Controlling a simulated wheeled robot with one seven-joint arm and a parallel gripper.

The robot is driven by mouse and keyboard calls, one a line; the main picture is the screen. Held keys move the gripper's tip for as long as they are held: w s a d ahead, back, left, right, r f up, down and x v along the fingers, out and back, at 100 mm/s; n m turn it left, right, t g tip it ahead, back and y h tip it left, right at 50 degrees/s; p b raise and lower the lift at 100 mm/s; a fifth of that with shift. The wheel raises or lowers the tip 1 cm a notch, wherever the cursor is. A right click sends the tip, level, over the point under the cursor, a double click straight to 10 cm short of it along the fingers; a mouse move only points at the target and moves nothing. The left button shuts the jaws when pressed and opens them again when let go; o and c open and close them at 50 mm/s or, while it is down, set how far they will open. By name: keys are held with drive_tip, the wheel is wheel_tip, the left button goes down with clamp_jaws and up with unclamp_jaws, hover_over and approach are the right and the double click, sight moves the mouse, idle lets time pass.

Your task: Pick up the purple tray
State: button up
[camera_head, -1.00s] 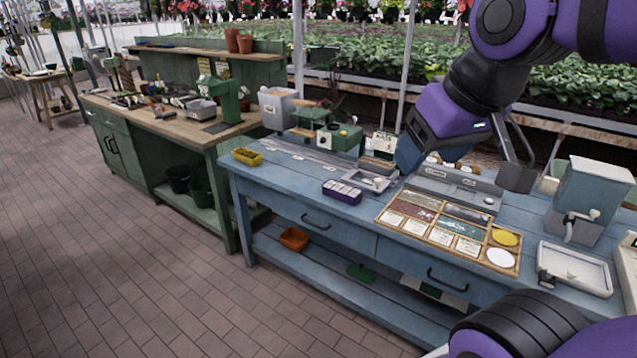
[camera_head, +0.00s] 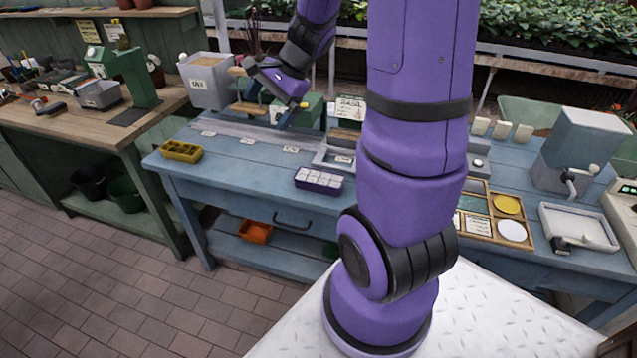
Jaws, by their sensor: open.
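The purple tray (camera_head: 318,188) sits on the blue workbench (camera_head: 235,175) near its front edge, filled with white blocks or cells. It is upright and nothing touches it. My gripper (camera_head: 268,108) is open and empty, above the back of the bench, up and to the left of the tray. Its fingers point downward, in front of the green machine. My arm hides part of the bench to the right of the tray.
A yellow tray (camera_head: 181,151) sits at the bench's left end, and an orange tray (camera_head: 255,231) is on the lower shelf. A grey bin (camera_head: 206,82) and a green machine (camera_head: 298,107) stand behind. The front bench strip between the yellow and purple trays is clear.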

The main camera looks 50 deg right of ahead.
drive_tip(key=d+f+m+t, duration=0.1)
drive_tip(key=d+f+m, duration=0.7)
drive_tip(key=d+f, duration=0.35)
drive_tip(key=m+h, duration=0.2)
drive_tip(key=m, duration=0.5)
approach(319, 177)
drive_tip(key=x, duration=0.4)
drive_tip(key=shift+s+f, duration=0.1)
drive_tip(key=shift+h, duration=0.3)
drive_tip(key=shift+x, duration=3.2)
drive_tip(key=shift+a, duration=0.1)
drive_tip(key=shift+c, duration=0.5)
drive_tip(key=c, duration=1)
drive_tip(key=shift+o, duration=0.2)
drive_tip(key=shift+r, duration=0.2)
